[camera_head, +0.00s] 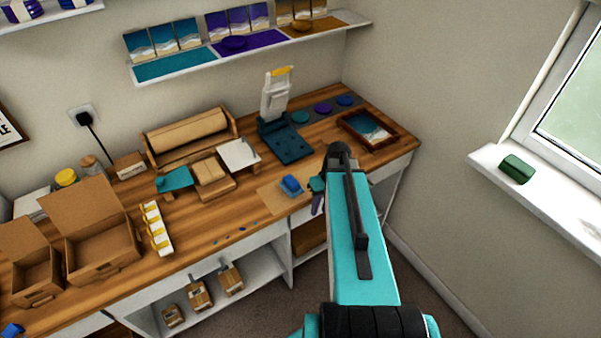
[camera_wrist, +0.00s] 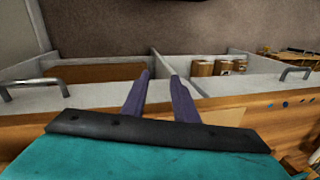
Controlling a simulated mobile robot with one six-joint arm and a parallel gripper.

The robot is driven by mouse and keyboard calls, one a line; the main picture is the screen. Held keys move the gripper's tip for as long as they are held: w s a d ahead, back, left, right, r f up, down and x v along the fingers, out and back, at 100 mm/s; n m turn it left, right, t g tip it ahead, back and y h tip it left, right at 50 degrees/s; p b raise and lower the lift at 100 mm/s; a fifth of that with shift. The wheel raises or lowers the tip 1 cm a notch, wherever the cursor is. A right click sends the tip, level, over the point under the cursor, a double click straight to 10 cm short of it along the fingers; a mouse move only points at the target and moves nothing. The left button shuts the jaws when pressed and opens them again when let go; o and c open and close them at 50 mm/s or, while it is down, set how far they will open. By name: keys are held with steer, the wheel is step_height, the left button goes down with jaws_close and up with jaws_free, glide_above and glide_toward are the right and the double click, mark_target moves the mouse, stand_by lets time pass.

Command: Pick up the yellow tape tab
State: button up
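A white strip holder (camera_head: 166,242) lies on the wooden bench, left of the middle in the head view. Several small yellow tabs (camera_head: 155,229) sit along it; they look like the tape tabs, but the details are too small to tell. My gripper (camera_head: 316,207) is at the bench's front edge, well to the right of the holder, near a blue block. In the wrist view its two purple fingers (camera_wrist: 161,78) are apart with nothing between them. No yellow tab can be made out in the wrist view.
Open cardboard boxes (camera_head: 103,262) stand left of the holder. Right of it are a teal piece (camera_head: 175,179), a cardboard roll stand (camera_head: 188,133) and the blue block (camera_head: 291,185). A white press-like device (camera_head: 277,98) with a yellow top stands at the back.

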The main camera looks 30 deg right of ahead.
steer(key=s+a+f+g+b, duration=0.1)
steer(key=s+a+f+g, duration=0.1)
steer(key=s+a+f, duration=0.4)
steer(key=s+a+f+g+b, duration=0.1)
steer(key=s+a+f, duration=0.1)
steer(key=a+f, duration=0.7)
steer(key=s+a+f+g+h+b, duration=0.1)
steer(key=s+a+f, duration=0.3)
steer(key=s+a, duration=0.1)
steer(key=s+a+f+n+g+h, duration=0.1)
steer(key=s+a+f, duration=0.3)
steer(key=s, duration=0.4)
steer(key=shift+a+f+g+b, duration=0.2)
steer(key=shift+a+g+b, duration=0.15)
steer(key=shift+a, duration=0.4)
steer(key=shift+s, duration=0.1)
